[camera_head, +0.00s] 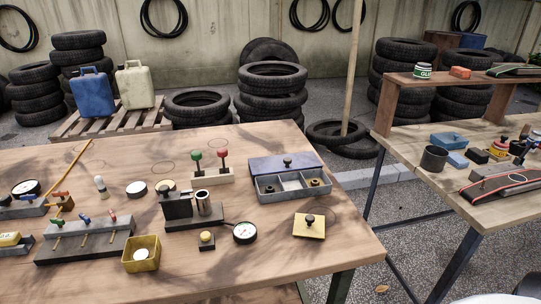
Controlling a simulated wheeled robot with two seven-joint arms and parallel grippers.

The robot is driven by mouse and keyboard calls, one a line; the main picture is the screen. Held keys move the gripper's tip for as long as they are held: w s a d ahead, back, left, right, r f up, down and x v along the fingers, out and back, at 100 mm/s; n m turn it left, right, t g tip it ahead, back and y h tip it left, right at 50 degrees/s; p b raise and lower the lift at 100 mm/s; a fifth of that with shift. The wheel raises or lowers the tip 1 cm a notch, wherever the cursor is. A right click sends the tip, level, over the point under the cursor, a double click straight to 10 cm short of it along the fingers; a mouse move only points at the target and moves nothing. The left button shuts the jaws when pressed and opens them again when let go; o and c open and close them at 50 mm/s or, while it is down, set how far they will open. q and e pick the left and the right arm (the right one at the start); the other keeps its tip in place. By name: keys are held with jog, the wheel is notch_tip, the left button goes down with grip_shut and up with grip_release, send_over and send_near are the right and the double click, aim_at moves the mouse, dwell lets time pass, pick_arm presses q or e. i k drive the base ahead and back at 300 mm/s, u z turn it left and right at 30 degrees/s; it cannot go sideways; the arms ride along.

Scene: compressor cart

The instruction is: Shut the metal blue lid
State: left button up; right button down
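A dark blue metal lid (265,165) with a black knob sits at the back of a grey box (292,193) on the near wooden table. The box's front compartments are uncovered, and a small brass-coloured part with a dark top (316,184) shows in the right one. I cannot tell whether the lid slides or is hinged. Neither of my grippers is in view.
In front of the box lie a yellow plate with a knob (309,228) and a gauge (244,232). A metal cup on a dark stand (203,206) is to its left; a block with red and green knobs (208,176) is behind-left. Right of the table is a gap.

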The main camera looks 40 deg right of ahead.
aim_at(305, 160)
jog(key=u, duration=1.85)
jog(key=k, duration=1.05)
jog(key=z, duration=1.75)
